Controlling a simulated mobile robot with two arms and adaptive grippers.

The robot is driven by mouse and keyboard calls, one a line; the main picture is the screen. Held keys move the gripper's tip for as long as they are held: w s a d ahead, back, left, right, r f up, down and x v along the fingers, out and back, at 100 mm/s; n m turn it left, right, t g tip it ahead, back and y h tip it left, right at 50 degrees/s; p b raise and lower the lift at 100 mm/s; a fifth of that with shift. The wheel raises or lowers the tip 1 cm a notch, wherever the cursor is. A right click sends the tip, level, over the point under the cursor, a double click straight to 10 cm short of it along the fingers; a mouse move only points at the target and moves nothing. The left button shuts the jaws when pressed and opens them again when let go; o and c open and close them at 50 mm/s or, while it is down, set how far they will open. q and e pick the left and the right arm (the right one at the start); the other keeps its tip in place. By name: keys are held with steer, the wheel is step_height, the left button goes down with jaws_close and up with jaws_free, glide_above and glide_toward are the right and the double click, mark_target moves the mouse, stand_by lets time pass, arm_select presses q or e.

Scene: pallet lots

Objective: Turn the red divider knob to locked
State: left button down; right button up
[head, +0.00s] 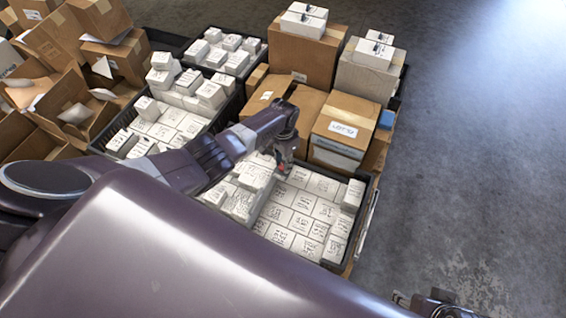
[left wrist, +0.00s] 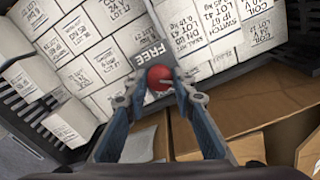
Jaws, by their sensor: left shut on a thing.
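The red divider knob (left wrist: 159,76) sits between the fingertips of my left gripper (left wrist: 158,88) in the left wrist view. The two fingers are shut on it from either side. A thin light line shows on the knob's face, but I cannot tell which way it points. A dark plate marked FREE (left wrist: 150,54) lies just above the knob. In the head view my left gripper (head: 283,168) is at the back of the near crate (head: 333,267), where a small bit of red shows. Part of my right gripper (head: 436,303) shows at the bottom edge; its fingers are unclear.
White labelled boxes (head: 300,207) fill the near crate around the knob. Cardboard boxes (head: 345,120) stand just behind it, and more crates of white boxes (head: 160,128) stand to the left. The grey floor (head: 480,170) at the right is clear.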

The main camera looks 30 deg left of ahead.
arm_select(q)
steer(key=m, duration=0.2)
steer(key=shift+m, duration=2.1)
arm_select(e)
steer(key=shift+s+r, duration=0.25)
steer(key=shift+r, duration=0.05)
steer(key=shift+w, duration=0.1)
arm_select(q)
steer(key=c, duration=1.6)
jaws_free()
arm_select(e)
steer(key=shift+r, duration=0.1)
steer(key=shift+w, duration=0.15)
arm_select(q)
steer(key=shift+r, duration=0.1)
